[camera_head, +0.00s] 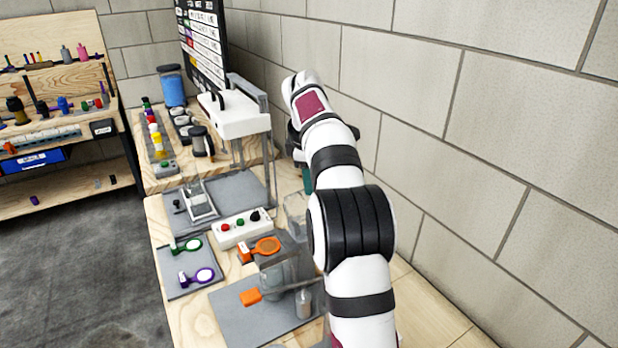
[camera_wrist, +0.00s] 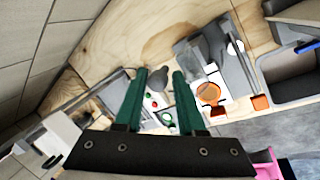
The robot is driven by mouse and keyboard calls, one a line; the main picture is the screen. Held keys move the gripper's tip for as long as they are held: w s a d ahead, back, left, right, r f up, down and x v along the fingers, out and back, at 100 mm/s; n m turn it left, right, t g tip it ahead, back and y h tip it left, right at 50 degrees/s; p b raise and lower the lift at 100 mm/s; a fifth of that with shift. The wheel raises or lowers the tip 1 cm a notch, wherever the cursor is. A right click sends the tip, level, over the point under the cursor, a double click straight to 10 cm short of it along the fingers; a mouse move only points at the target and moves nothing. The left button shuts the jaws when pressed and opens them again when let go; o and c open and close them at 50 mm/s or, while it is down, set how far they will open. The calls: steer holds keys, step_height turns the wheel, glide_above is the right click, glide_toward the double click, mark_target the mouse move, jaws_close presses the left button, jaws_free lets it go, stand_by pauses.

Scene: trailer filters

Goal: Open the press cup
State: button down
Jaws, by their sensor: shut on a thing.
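My gripper (camera_wrist: 163,73) has two green fingers that stand apart, closed on a dark grey rounded piece (camera_wrist: 158,82) between the tips. This may be part of the press cup, but I cannot tell for sure. In the head view my arm hides most of the gripper; only a bit of green finger (camera_head: 307,180) shows. A clear cup-like vessel (camera_head: 296,206) shows below it, beside the arm. The white press-like stand (camera_head: 238,118) is behind, to the left of the arm.
A white button box (camera_head: 242,229) lies on the bench. An orange round-headed tool (camera_head: 264,247), a green one (camera_head: 190,243) and a purple one (camera_head: 201,276) lie nearby. A clear container (camera_head: 275,277) stands on a grey mat (camera_head: 232,320). A block wall is close on the right.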

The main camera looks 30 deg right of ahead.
steer(key=shift+d+r, duration=0.15)
steer(key=shift+d, duration=0.1)
steer(key=c, duration=0.7)
jaws_free()
steer(key=shift+a, duration=0.1)
steer(key=v, duration=1.2)
